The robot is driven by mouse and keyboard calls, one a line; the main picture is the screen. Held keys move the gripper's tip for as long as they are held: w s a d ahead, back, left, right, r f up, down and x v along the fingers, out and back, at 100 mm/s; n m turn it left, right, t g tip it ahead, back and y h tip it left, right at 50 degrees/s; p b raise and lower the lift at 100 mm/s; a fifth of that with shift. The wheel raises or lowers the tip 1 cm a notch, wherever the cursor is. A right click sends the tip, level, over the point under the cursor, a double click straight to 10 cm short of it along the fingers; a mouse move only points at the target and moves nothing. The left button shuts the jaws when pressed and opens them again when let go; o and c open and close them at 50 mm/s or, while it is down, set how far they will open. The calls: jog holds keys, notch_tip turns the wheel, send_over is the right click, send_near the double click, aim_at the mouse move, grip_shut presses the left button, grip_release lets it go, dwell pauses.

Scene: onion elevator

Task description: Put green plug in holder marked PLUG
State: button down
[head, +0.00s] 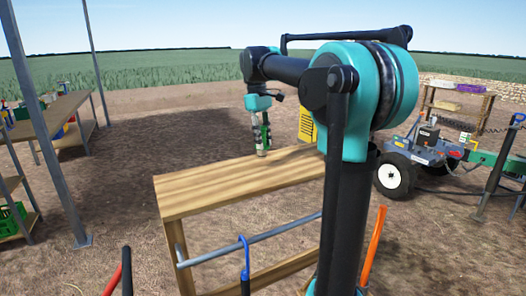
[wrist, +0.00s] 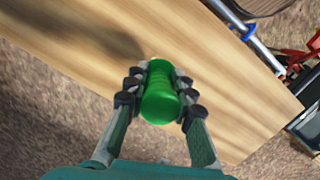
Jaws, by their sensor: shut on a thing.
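The green plug (wrist: 160,95) is a rounded green body between the fingers of my gripper (wrist: 158,100) in the wrist view. My gripper is shut on it, with a finger on each side. In the head view my gripper (head: 261,145) hangs down over the far part of the wooden bench, and a thin strip of green (head: 266,130) shows beside the fingers. Whether the plug touches the bench top is not clear. I cannot make out a holder marked PLUG in either view.
The wooden bench (head: 215,187) has a largely bare top, with a rail and a blue-handled tool (head: 244,258) at its front. A yellow slatted object (head: 306,125) stands behind it. A wheeled cart (head: 425,152) is at right. A loaded table (head: 62,108) stands at left.

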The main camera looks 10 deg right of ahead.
aim_at(262, 154)
jog(key=shift+f, duration=2)
jog(key=c, duration=1.3)
grip_release()
jog(key=shift+o, duration=0.2)
jog(key=shift+r, duration=0.1)
